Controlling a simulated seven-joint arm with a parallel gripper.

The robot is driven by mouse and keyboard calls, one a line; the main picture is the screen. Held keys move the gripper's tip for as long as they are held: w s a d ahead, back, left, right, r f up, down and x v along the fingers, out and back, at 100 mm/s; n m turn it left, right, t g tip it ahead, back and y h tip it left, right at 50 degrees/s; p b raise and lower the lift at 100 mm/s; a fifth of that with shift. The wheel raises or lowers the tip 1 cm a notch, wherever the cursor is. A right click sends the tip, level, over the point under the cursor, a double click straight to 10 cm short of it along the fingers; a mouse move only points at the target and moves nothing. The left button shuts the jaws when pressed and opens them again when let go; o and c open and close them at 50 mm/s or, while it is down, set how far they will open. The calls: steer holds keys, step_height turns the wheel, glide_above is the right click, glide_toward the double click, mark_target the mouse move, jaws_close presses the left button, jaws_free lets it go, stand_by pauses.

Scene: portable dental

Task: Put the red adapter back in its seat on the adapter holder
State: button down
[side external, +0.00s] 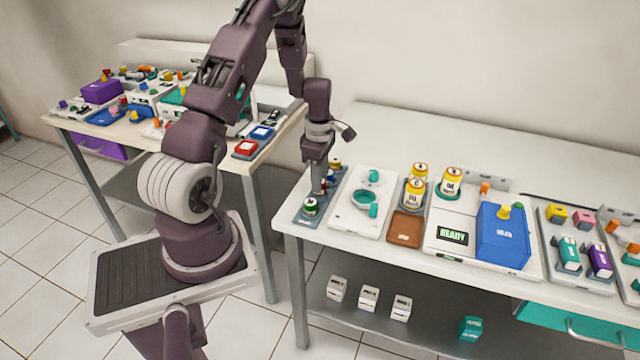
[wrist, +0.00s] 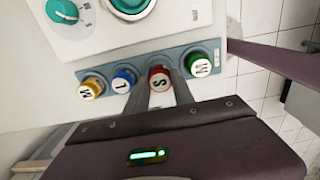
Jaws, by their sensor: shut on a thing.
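The red adapter (wrist: 158,73), its white face marked S, is between the two fingers of my gripper (wrist: 162,92) in the wrist view. My gripper is shut on it. It lines up in the row on the grey-blue adapter holder (wrist: 212,47), between the blue adapter (wrist: 123,80) and the green adapter (wrist: 199,64). The yellow adapter (wrist: 93,87) is at the left end. I cannot tell whether the red adapter is fully down in its seat. In the side view, my gripper (side external: 319,190) points down over the holder (side external: 303,220) and mostly hides the red adapter.
A white device with teal knobs (side external: 360,220) stands right beside the holder. Further right are yellow-capped bottles (side external: 414,195), a brown pad (side external: 405,229) and a blue box (side external: 503,238). The holder lies near the table's left edge.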

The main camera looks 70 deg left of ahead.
steer(key=shift+f, duration=0.8)
steer(key=shift+f, duration=0.1)
steer(key=c, duration=1.1)
jaws_free()
